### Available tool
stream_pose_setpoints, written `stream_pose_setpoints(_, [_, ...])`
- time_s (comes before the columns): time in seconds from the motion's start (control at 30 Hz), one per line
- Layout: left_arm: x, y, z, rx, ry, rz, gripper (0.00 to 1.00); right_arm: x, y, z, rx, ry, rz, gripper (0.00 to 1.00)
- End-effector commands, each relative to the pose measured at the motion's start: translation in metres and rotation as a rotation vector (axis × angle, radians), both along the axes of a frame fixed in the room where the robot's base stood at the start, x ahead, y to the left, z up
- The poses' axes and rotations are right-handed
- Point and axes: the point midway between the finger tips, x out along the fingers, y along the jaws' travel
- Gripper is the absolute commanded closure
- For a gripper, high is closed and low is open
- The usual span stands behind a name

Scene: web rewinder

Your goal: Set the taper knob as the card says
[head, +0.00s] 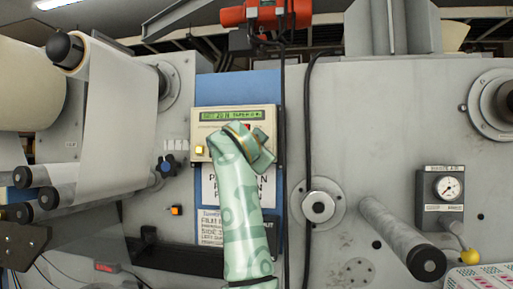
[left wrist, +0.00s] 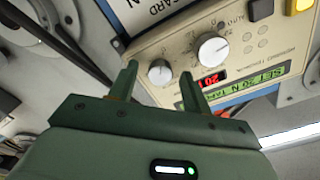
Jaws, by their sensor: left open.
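The cream control panel (head: 262,115) shows in the head view with a green display (head: 232,115) reading about "SET 20 N TAPER"; the end is too small to read. My left arm covers most of the panel there. In the left wrist view the panel is turned over, with a small grey knob (left wrist: 160,72) and a larger white-capped knob (left wrist: 212,48); their labels are unreadable. My left gripper (left wrist: 160,80) is open, its fingertips on either side of the small knob; contact cannot be told. A card (head: 209,228) below the panel is partly hidden and not readable. My right gripper is not in view.
A yellow button (head: 199,150) sits at the panel's left. A web roll (head: 115,110) and rollers stand left. A metal hub (head: 318,206), a grey roller (head: 400,235) and a pressure gauge (head: 448,187) are right. A black cable (head: 307,120) hangs beside the panel.

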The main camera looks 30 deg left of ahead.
Motion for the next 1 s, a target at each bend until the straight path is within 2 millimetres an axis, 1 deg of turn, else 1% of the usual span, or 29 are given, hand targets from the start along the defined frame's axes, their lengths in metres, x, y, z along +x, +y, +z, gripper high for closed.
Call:
stream_pose_setpoints(0.03, [0.0, 0.0, 0.0, 0.0, 0.0, 0.0, 0.51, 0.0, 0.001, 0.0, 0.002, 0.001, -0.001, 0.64])
stream_pose_setpoints(0.07, [0.0, 0.0, 0.0, 0.0, 0.0, 0.0, 0.6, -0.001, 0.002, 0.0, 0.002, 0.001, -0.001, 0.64])
stream_pose_setpoints(0.1, [0.0, 0.0, 0.0, 0.0, 0.0, 0.0, 0.71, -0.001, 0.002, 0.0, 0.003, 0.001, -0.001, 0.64])
stream_pose_setpoints(0.2, [0.0, 0.0, 0.0, 0.0, 0.0, 0.0, 0.96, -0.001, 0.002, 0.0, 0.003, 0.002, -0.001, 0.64])
stream_pose_setpoints(0.47, [0.0, 0.0, 0.0, 0.011, 0.004, -0.001, 0.96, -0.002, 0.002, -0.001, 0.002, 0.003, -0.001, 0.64])
stream_pose_setpoints(0.67, [-0.001, 0.0, -0.001, 0.078, 0.02, 0.0, 0.96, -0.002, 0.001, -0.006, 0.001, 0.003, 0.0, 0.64])
stream_pose_setpoints(0.87, [0.0, -0.001, -0.002, 0.218, 0.056, -0.002, 0.96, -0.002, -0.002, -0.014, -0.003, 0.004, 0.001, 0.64])
stream_pose_setpoints(1.0, [0.0, -0.001, -0.002, 0.343, 0.088, -0.002, 0.96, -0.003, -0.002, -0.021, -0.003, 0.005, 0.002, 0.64])
